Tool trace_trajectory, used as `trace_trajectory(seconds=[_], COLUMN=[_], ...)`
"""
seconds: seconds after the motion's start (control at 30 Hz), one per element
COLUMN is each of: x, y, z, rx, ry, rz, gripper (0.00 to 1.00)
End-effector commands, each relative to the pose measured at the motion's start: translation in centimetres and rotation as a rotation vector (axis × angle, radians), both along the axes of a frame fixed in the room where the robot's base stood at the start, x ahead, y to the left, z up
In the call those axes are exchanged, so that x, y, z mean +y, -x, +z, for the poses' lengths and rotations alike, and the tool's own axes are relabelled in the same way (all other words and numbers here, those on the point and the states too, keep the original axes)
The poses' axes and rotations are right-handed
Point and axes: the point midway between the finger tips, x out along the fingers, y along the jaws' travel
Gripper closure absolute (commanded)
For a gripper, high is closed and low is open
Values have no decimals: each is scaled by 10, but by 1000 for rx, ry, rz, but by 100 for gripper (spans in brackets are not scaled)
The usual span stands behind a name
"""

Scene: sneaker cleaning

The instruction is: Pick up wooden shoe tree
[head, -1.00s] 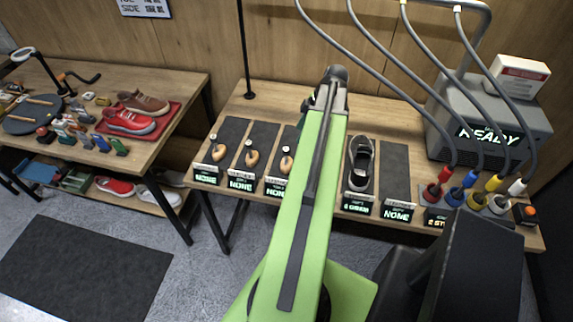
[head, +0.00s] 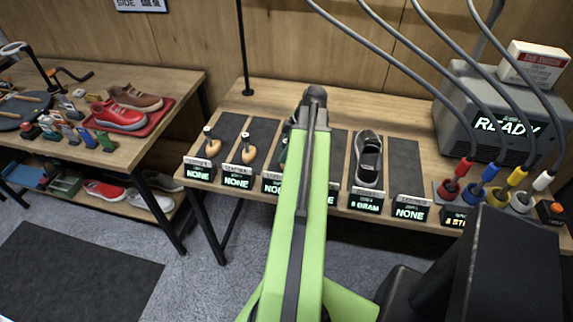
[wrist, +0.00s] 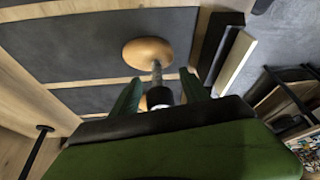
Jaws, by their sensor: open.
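Wooden shoe trees with upright stems stand on dark mats along the table's front: one at the left (head: 213,146) and a second (head: 248,154) beside it in the head view. In the wrist view, one rounded wooden shoe tree (wrist: 140,53) lies on a mat beyond my gripper (wrist: 160,92). Another piece of wood (wrist: 143,104) shows between the green fingers, mostly hidden by a dark stem. The fingers are apart, one on each side of that stem. I cannot tell whether they touch it. In the head view my arm hides most of the gripper.
A dark sneaker (head: 368,160) stands on a mat right of my arm. A grey machine (head: 500,115) with hoses and coloured nozzles is at the right. The left table holds a red tray (head: 157,120) with shoes. The mat (head: 405,165) right of the sneaker is bare.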

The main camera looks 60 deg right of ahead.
Motion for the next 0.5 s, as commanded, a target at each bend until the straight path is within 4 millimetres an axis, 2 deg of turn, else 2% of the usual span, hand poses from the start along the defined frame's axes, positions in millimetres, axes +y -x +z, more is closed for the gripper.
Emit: trace_trajectory(seconds=[0.03,0.07,0.3,0.5], x=[1,2,2,2], y=[-2,-3,-4,-4], z=[-15,-17,-13,-13], rx=[0,0,0,0], ry=[0,0,0,0], rz=[0,-1,-1,-1], gripper=[46,46,48,74])
